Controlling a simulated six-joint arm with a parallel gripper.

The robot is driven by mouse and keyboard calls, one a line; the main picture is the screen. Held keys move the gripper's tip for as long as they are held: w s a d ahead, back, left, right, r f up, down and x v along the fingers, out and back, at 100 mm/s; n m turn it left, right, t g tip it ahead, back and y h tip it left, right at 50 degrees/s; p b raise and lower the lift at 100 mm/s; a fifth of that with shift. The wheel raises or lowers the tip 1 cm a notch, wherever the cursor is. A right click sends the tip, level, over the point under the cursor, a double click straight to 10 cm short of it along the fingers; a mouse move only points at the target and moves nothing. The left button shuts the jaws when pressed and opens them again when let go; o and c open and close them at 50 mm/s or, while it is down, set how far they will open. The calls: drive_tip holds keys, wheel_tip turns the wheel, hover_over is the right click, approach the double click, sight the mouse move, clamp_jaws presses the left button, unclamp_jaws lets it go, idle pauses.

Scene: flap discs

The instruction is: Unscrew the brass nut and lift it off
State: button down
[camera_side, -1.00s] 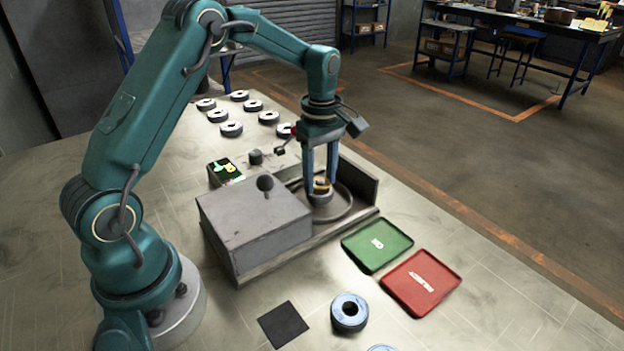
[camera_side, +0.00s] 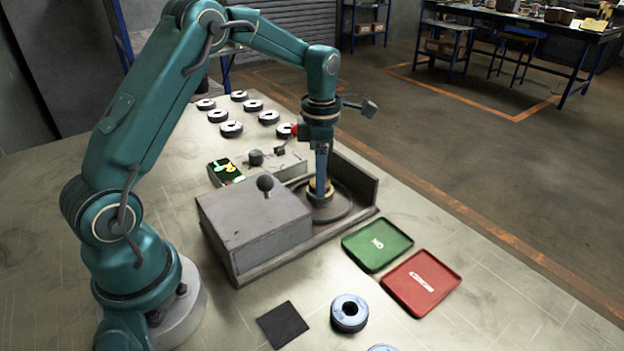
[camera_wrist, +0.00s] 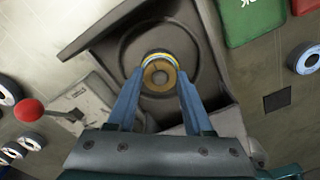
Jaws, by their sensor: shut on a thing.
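The brass nut (camera_side: 320,185) sits at the centre of the round spindle plate on the grey machine (camera_side: 255,222). It also shows in the wrist view as a brass ring (camera_wrist: 160,76) with a dark hole, with a yellow and blue rim behind it. My gripper (camera_side: 319,180) points straight down over the spindle, and its blue fingers are shut on the brass nut. In the wrist view the fingers (camera_wrist: 159,80) reach to either side of the nut. The side view shows the fingers nearly edge-on, one hiding the other.
A green tray (camera_side: 377,245) and a red tray (camera_side: 420,283) lie right of the machine. A blue-ringed disc (camera_side: 350,313) and a dark square pad (camera_side: 283,325) lie in front. Several discs (camera_side: 232,129) stand behind. A raised wall (camera_side: 352,180) edges the machine's far side.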

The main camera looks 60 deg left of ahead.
idle(0.3)
drive_tip(key=shift+r, duration=2.5)
drive_tip(key=shift+r, duration=0.1)
